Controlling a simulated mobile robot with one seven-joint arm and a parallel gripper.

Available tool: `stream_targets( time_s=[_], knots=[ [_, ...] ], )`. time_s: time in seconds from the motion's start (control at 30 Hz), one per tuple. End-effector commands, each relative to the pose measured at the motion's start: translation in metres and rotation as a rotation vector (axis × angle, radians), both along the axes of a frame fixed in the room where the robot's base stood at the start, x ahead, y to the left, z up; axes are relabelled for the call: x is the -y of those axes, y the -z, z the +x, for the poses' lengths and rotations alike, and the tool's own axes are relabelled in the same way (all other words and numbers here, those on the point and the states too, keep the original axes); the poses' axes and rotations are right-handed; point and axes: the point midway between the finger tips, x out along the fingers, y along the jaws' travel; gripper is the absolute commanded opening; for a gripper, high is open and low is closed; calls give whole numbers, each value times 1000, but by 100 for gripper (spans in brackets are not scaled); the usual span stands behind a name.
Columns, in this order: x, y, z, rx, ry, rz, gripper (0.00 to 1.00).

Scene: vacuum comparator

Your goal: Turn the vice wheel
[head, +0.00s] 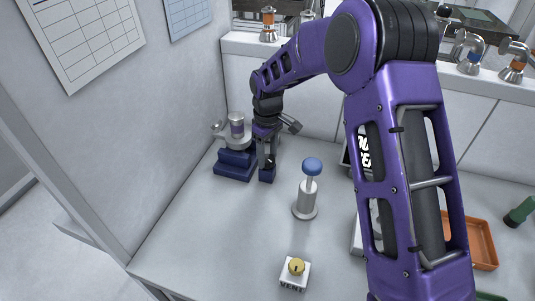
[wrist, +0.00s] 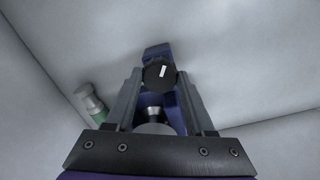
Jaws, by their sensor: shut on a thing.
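The blue vice (head: 232,168) stands on the bench at the back left, near the wall. My gripper (head: 268,163) points down at the right end of the vice. In the wrist view, the black round vice wheel (wrist: 158,74) with a white mark lies between the fingertips of my gripper (wrist: 159,82), which is shut on it. The wheel is hidden in the head view.
A blue-topped metal post (head: 306,196) stands right of the vice. A yellow knob on a white VENT block (head: 295,270) is in front. An orange tray (head: 483,245) lies at right. A green-banded cylinder (wrist: 90,104) shows in the wrist view. The front-left bench is clear.

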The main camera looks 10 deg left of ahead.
Motion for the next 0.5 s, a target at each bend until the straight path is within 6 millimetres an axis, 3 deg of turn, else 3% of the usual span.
stream_targets(
  time_s=[0.43, 0.47, 0.5],
  knots=[
    [0, 0, 0, 0, -12, -1, 0],
    [0, 0, 0, 0, -12, -1, 56],
    [0, 0, 0, 0, -12, -1, 63]
  ],
)
